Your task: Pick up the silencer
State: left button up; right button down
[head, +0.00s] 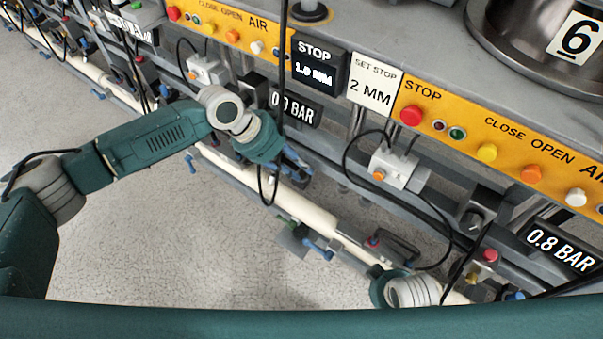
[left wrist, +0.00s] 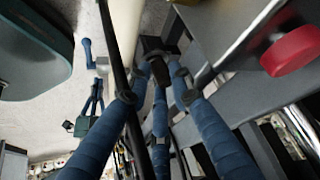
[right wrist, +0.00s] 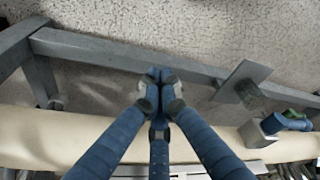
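No part is clearly recognisable as the silencer. A small blue and green fitting on a grey block (right wrist: 283,122) sits by the pale pipe in the right wrist view; I cannot tell if it is the silencer. My left gripper (head: 296,165) is low at the machine front, beside the pale pipe. In the left wrist view its fingers (left wrist: 155,78) are spread, with a dark block (left wrist: 153,46) just beyond the tips; contact is unclear.
The pale pipe (head: 325,222) runs along the machine's lower front. Black cables hang near my left gripper. A grey bar (right wrist: 95,48) and an upright plate (right wrist: 240,82) lie near my right gripper. A red knob (left wrist: 290,50) is at the right in the left wrist view. Floor is open at left.

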pick_arm(q)
jog(key=shift+c, duration=1.3)
jog(key=shift+r, duration=0.1)
